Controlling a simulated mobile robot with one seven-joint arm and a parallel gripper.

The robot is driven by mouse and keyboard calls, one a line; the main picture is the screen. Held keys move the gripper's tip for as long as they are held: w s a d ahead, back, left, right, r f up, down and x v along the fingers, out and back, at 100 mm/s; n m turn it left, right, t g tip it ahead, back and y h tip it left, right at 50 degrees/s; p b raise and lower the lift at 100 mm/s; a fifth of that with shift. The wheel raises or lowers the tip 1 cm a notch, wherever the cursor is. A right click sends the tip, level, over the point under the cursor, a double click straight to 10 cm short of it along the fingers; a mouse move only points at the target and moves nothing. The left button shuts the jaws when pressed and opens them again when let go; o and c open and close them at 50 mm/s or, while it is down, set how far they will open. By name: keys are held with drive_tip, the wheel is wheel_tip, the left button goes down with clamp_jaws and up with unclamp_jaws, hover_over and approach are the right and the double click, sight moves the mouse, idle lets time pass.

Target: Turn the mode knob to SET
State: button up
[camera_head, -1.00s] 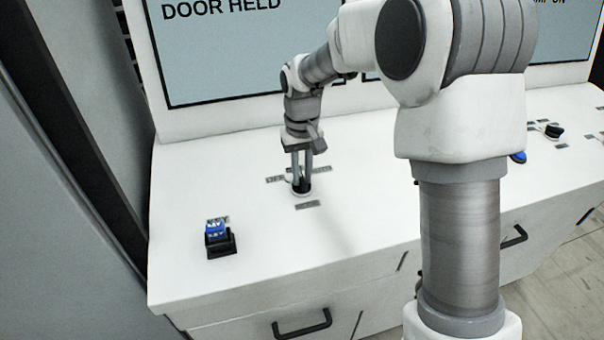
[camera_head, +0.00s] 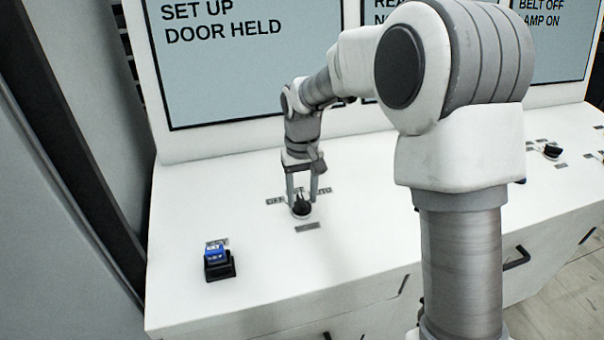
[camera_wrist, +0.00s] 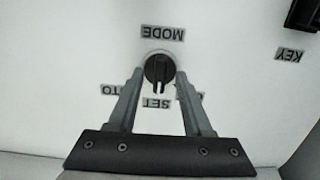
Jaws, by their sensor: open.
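The black mode knob (camera_head: 300,207) stands on the white console top, with labels around it. In the wrist view the knob (camera_wrist: 158,68) has its grip bar in line with the SET label (camera_wrist: 157,102), and its narrow end points toward that label. The MODE label (camera_wrist: 162,33) is on the opposite side. My gripper (camera_head: 303,199) is open above the console at the knob. In the wrist view its fingers (camera_wrist: 159,73) lie on either side of the knob, with a visible gap at each side. The SET label is partly hidden in the head view.
A blue key switch (camera_head: 217,258) on a black base sits left of the knob. A screen (camera_head: 240,70) behind reads SET UP, DOOR HELD. Another black knob (camera_head: 551,151) is at the far right. The console top between the key switch and the mode knob is clear.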

sight(302, 200)
wheel_tip(302, 200, up, 17)
idle(0.4)
drive_tip(key=s+d+r+m+t, duration=0.2)
drive_tip(key=s+d+r+t, duration=0.1)
drive_tip(key=s+d, duration=0.8)
drive_tip(key=s+d+f+t, duration=0.1)
drive_tip(key=s+f, duration=0.2)
drive_tip(key=s, duration=0.4)
drive_tip(key=s+d+f+m+t, duration=0.1)
drive_tip(key=s+d+f, duration=0.1)
drive_tip(key=s, duration=0.5)
drive_tip(key=shift+f+t, duration=0.3)
drive_tip(key=shift+f, duration=0.1)
